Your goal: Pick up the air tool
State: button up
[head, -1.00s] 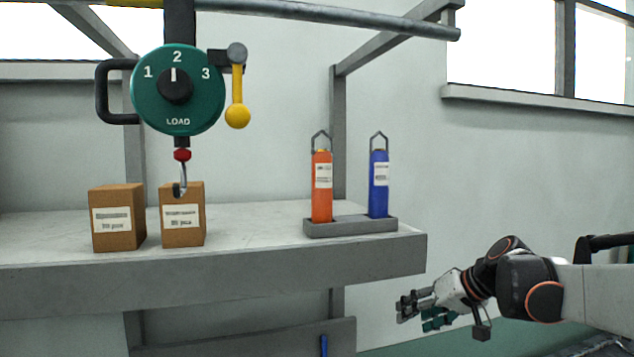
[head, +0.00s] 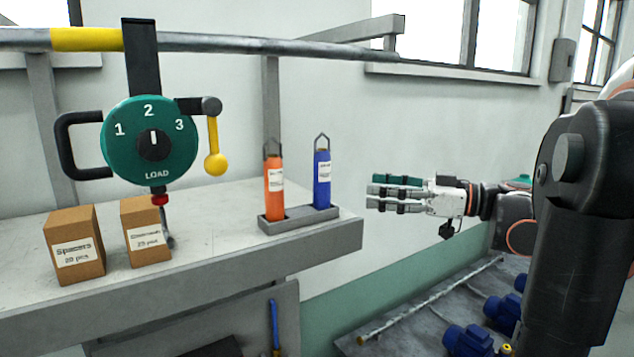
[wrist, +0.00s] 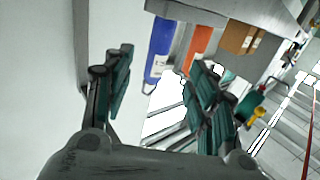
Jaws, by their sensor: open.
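An orange cylindrical tool (head: 274,188) and a blue one (head: 322,178), each with a wire loop on top, stand upright in a grey holder (head: 300,218) at the bench's right end. The frames do not show which one is the air tool. My gripper (head: 374,193) is open and empty, to the right of the blue tool at about its height, apart from it. In the wrist view, my gripper's fingers (wrist: 165,65) are spread. The blue tool (wrist: 160,50) shows between them, with the orange tool (wrist: 198,46) to its right, partly behind a finger.
A green load hoist (head: 150,140) with a yellow-knobbed lever hangs over the bench (head: 200,265). Two cardboard boxes (head: 74,245) (head: 146,232) stand at the left. Blue pumps (head: 468,340) lie low at the right. The space between gripper and blue tool looks clear.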

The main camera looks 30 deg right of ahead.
aim_at(322, 185)
jog(key=p+x, duration=0.1)
jog(key=x, duration=0.6)
jog(key=shift+w+a, duration=0.15)
jog(key=shift+w, duration=0.25)
jog(key=p+x, duration=0.1)
jog(key=x, duration=0.3)
jog(key=shift+a, duration=0.3)
jog(key=shift+w+a+f, duration=0.1)
jog(key=shift+w+f, duration=0.05)
jog(key=shift+w, duration=0.2)
grip_shut()
